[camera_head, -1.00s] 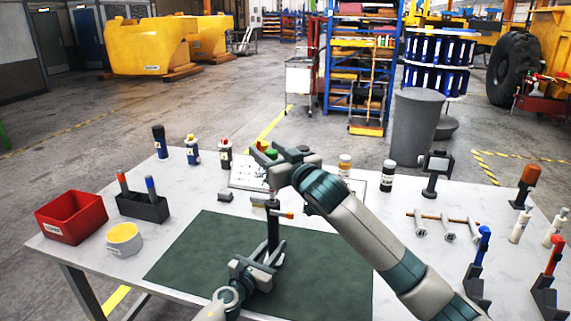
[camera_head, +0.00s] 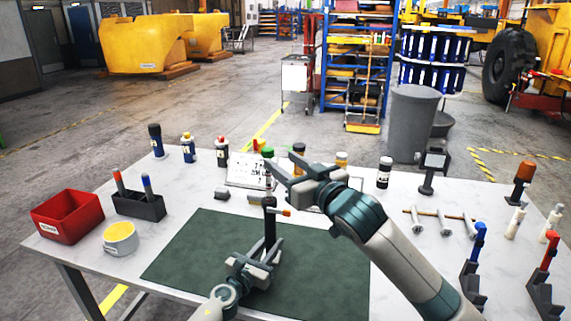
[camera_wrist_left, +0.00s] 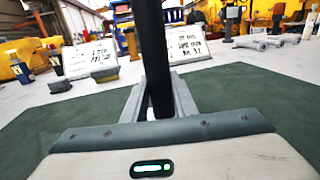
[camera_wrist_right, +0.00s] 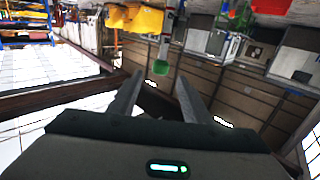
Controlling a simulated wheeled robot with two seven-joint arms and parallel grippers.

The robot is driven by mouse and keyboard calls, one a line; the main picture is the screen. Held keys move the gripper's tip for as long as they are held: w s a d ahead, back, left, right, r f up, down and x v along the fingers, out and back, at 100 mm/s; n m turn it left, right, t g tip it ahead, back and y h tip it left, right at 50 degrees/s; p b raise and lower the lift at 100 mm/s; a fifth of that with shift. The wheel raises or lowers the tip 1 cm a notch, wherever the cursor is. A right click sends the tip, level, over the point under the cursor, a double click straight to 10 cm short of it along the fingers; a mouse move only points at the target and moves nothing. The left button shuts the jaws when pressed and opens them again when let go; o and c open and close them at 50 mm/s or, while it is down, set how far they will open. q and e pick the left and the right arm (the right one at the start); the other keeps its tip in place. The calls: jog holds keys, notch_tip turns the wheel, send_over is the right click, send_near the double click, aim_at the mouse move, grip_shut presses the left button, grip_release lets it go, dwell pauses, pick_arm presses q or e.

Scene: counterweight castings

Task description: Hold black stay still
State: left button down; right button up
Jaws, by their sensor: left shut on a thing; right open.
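The black stay (camera_head: 270,228) stands upright over the dark green mat (camera_head: 205,248) in the head view. An orange-tipped lever (camera_head: 286,212) sticks out to the right near its top. My left gripper (camera_head: 264,250) is shut on the stay low down; the left wrist view shows the black rod (camera_wrist_left: 152,50) rising between the fingers. My right gripper (camera_head: 285,167) is open and empty, above and slightly right of the stay's top. In the right wrist view its fingers (camera_wrist_right: 158,97) are spread, with a small green thing (camera_wrist_right: 160,67) beyond them.
A red bin (camera_head: 68,216), a dark holder (camera_head: 139,206) and a yellow-white cup (camera_head: 120,238) stand at left. Several bottles (camera_head: 188,148) line the back. Metal pins (camera_head: 445,224) and blue- and red-topped stands (camera_head: 473,268) are at right. The mat's left part is bare.

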pick_arm(q)
jog(key=shift+d, duration=0.1)
jog(key=c, duration=1.4)
grip_release()
jog(key=shift+o, duration=0.2)
jog(key=shift+s, duration=0.15)
jog(key=shift+s+a+r, duration=0.15)
jog(key=shift+s+a, duration=0.2)
jog(key=shift+a, duration=0.05)
jog(key=v, duration=1)
jog(key=shift+s+a, duration=0.15)
jog(key=shift+s, duration=0.2)
